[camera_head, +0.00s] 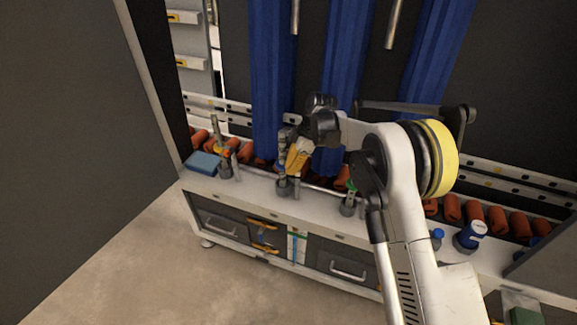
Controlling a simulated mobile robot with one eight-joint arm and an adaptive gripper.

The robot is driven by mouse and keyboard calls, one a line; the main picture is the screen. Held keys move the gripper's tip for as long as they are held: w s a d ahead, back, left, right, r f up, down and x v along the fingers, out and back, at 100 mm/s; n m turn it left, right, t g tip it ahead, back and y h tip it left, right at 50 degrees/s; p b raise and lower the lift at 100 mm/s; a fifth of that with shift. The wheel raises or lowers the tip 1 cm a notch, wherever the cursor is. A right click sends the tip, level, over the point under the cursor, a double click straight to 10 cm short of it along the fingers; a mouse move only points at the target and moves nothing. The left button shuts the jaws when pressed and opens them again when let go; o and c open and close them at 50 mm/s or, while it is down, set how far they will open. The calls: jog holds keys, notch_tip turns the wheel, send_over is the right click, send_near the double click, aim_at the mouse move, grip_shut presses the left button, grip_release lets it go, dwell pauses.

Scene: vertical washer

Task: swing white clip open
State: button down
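My gripper (294,159) is in the middle of the head view, reaching down over the white ledge of the bench (325,203). Its yellow-orange end is beside an upright grey fitting (283,141) that rises from a round grey base (283,187). The gripper is small and partly covers the fitting, so I cannot tell whether it touches it or whether its fingers are open or shut. I cannot make out the white clip for certain; it is too small or hidden near the gripper.
Similar fittings stand left (225,166) and right (349,203). Blue curtains (272,85) hang behind, above orange rollers (474,211). A blue block (203,163) lies at the ledge's left end. A blue-and-white container (470,237) stands right. Dark panel (70,130) at left; open floor (170,275) in front.

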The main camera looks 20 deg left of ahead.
jog(key=shift+s+d+n+p, duration=0.15)
jog(key=shift+d+n+p, duration=0.15)
jog(key=shift+d+n, duration=0.4)
jog(key=shift+d, duration=0.15)
jog(key=shift+s+d, duration=0.1)
jog(key=shift+s, duration=0.05)
jog(key=shift+s+d, duration=0.4)
jog(key=shift+s, duration=0.05)
jog(key=shift+r, duration=0.1)
